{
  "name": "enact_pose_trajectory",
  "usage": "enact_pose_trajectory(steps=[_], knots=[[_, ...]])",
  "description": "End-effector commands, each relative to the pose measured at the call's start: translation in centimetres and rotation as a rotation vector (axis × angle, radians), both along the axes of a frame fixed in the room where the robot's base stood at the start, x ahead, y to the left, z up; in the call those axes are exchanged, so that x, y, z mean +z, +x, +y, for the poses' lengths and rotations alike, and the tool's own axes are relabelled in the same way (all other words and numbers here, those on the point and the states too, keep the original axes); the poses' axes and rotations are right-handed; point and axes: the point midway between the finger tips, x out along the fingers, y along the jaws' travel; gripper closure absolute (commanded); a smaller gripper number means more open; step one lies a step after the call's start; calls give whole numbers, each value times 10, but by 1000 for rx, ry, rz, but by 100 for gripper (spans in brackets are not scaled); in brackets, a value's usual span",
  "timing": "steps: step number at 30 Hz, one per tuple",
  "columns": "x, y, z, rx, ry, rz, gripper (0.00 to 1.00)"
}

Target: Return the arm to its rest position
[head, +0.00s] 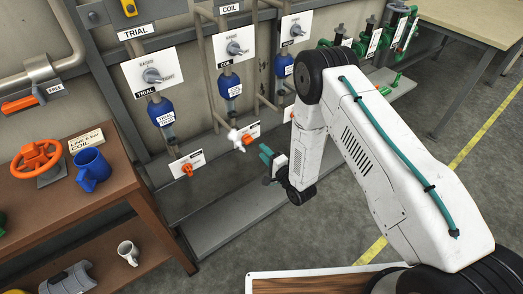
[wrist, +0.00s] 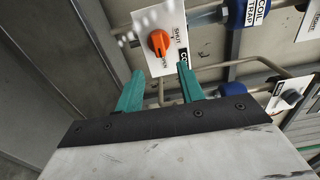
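My arm (head: 400,165) reaches from the lower right toward the pipe wall in the head view, bent at its elbow. My gripper (head: 266,156) is at its end, in front of the lower pipework. In the wrist view my gripper (wrist: 160,72) has its two teal fingers apart, with nothing between them. An orange knob (wrist: 159,43) on a white plate marked SHUT lies just beyond the fingertips, apart from them. In the head view an orange knob (head: 247,139) is just up and left of my gripper. White puffs show beside it.
Blue traps (head: 230,87) and grey dial valves (head: 236,48) line the wall above. A brown shelf (head: 75,205) at left holds a blue mug (head: 93,169) and an orange handwheel (head: 37,160). A wooden-topped table (head: 475,20) is at upper right. Floor at right is clear.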

Motion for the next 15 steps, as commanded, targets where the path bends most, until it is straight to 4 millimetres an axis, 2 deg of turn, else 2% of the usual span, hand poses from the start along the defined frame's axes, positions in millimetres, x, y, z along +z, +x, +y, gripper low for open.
enact_pose_trajectory(steps=[15], knots=[[-1, 0, 0, 1, -26, -10, 62]])
